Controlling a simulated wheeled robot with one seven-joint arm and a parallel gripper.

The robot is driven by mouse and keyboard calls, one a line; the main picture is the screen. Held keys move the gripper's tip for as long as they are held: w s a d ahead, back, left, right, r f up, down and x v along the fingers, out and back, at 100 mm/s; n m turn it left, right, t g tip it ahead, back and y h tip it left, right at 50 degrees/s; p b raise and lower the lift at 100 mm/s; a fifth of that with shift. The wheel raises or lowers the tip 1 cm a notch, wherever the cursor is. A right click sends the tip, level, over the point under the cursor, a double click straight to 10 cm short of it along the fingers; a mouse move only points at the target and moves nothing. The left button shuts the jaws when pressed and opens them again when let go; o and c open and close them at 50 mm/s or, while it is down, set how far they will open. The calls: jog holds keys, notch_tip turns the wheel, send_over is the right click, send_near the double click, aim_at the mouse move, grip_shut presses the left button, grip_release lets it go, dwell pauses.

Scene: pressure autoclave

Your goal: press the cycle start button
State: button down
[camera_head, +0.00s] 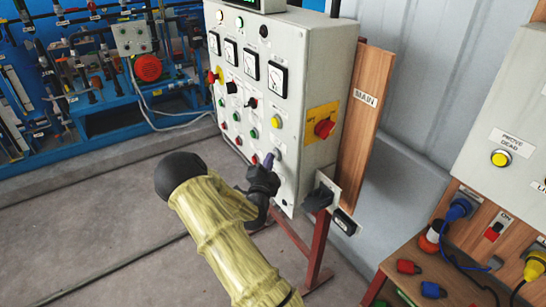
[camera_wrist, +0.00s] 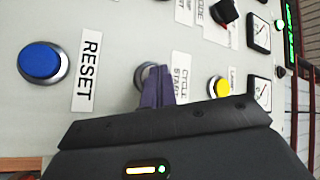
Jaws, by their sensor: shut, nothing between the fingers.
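The cycle start button (camera_wrist: 142,72) shows in the wrist view as a round rim and edge, mostly hidden behind my fingers. The CYCLE START label (camera_wrist: 181,78) is just right of it. My gripper (camera_wrist: 157,85) is shut, with its purple-grey fingertips overlapping the button; I cannot tell whether they touch it. In the head view my gripper (camera_head: 269,160) is at the lower right of the grey control panel's front (camera_head: 293,160), and the button cannot be made out clearly there.
A blue button (camera_wrist: 40,62) with a RESET label (camera_wrist: 87,72) is left in the wrist view, and a yellow button (camera_wrist: 220,88) is right. In the head view a red knob (camera_head: 325,128) is on the panel's side. A wooden board (camera_head: 362,125) stands behind.

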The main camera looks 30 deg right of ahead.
jog(key=shift+a+b, duration=0.4)
jog(key=shift+a, duration=0.45)
jog(key=a+b, duration=0.1)
jog(key=a, duration=0.4)
jog(key=shift+s+b, duration=0.1)
jog(key=shift+b, duration=0.25)
dwell(0.7)
